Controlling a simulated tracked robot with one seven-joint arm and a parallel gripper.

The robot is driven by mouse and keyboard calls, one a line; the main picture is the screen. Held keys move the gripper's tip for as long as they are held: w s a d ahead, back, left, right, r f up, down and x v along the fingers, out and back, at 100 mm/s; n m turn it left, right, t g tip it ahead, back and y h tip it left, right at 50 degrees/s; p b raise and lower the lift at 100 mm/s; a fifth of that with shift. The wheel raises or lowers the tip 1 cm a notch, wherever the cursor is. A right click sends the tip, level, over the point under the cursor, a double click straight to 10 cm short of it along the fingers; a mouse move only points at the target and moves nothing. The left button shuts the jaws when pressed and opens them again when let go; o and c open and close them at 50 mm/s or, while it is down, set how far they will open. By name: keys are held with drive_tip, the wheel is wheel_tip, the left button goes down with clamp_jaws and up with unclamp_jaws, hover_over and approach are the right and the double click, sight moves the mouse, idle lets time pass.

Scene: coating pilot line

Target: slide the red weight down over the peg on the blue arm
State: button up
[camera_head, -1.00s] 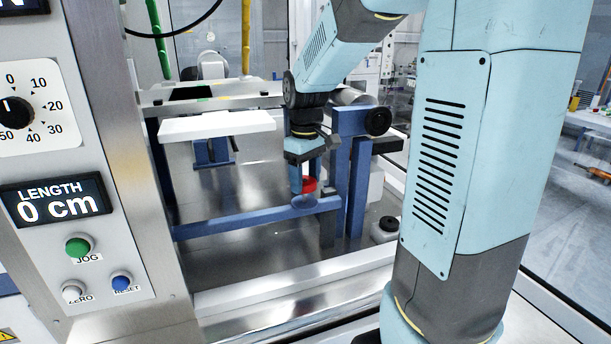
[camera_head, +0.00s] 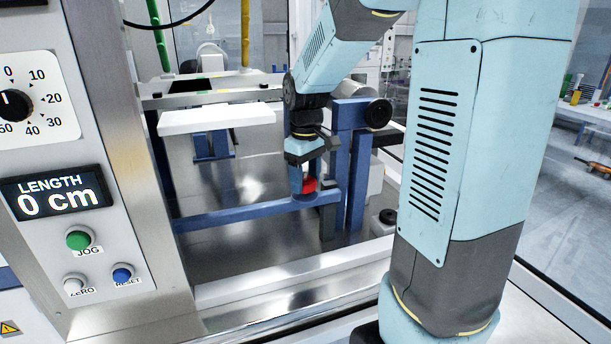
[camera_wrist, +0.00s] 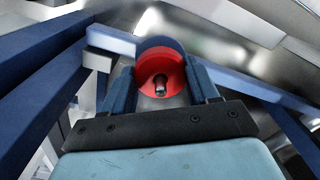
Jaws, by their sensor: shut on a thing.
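The red weight (camera_head: 309,185) is a short red ring held between the fingers of my gripper (camera_head: 302,182). In the wrist view, the gripper (camera_wrist: 162,85) is shut on the red weight (camera_wrist: 147,68), one blue finger on each side. The peg (camera_wrist: 160,84) shows as a metal post with a dark tip inside the weight's central hole. The blue arm (camera_head: 240,216) is a long level bar, and the weight is at its right end, by a rounded blue seat. Whether the weight's underside touches the seat is hidden.
Blue uprights (camera_head: 346,160) with a black knob (camera_head: 378,113) stand just right of the gripper. A white plate (camera_head: 217,121) lies behind and left. A control panel (camera_head: 70,200) reading 0 cm stands at the left. A dark-topped container (camera_head: 388,218) is at the right.

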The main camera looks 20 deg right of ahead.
drive_tip(key=shift+f, duration=0.75)
drive_tip(key=o, duration=1.5)
wheel_tip(320, 180, up, 14)
drive_tip(key=shift+f, duration=0.2)
drive_tip(key=s+m+t, duration=0.2)
drive_tip(key=s, duration=0.4)
drive_tip(key=s+f+m+t, duration=0.1)
drive_tip(key=s+m, duration=0.1)
drive_tip(key=s, duration=0.4)
drive_tip(key=s+f+m+t, duration=0.1)
drive_tip(key=s+m+t, duration=0.1)
drive_tip(key=s, duration=0.5)
drive_tip(key=shift+a+t, duration=0.1)
drive_tip(key=shift+t, duration=0.2)
